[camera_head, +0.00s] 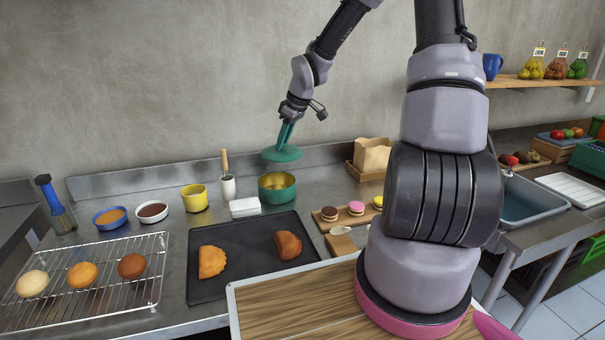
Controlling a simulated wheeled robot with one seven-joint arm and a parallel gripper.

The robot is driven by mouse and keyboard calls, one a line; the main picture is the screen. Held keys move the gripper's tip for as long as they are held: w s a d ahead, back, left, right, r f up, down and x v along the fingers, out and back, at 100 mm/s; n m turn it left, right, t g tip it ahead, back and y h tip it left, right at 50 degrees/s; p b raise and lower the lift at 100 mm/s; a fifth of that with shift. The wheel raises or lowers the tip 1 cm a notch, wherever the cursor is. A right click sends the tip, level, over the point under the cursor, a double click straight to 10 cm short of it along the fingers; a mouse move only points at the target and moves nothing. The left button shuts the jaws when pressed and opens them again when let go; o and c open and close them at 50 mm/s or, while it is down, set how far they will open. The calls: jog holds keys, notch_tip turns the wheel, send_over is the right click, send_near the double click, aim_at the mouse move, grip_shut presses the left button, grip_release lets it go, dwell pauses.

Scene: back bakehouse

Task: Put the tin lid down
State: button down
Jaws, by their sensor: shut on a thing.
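My gripper (285,136) is shut on the tin lid (281,154), a round teal-green disc. It holds the lid in the air, roughly level. The tin (276,192), teal outside and golden inside, stands open on the steel worktop just below the lid in the picture. The lid is apart from the tin. The grip point on the lid is small and hard to make out.
A black tray (230,284) with two pastries lies in front of the tin. A cooling rack (143,303) is at the left, and a wooden board (325,222) with biscuits at the right.

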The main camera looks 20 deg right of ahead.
jog(key=s+d+f, duration=0.2)
jog(key=d, duration=0.5)
jog(key=s+d+f, duration=0.2)
jog(key=d, duration=0.5)
jog(key=f, duration=0.4)
jog(key=d+f, duration=0.1)
jog(key=f, duration=0.1)
jog(key=shift+f, duration=2.25)
jog(key=shift+f, duration=0.15)
jog(key=c, duration=0.7)
grip_release()
jog(key=shift+w, duration=0.1)
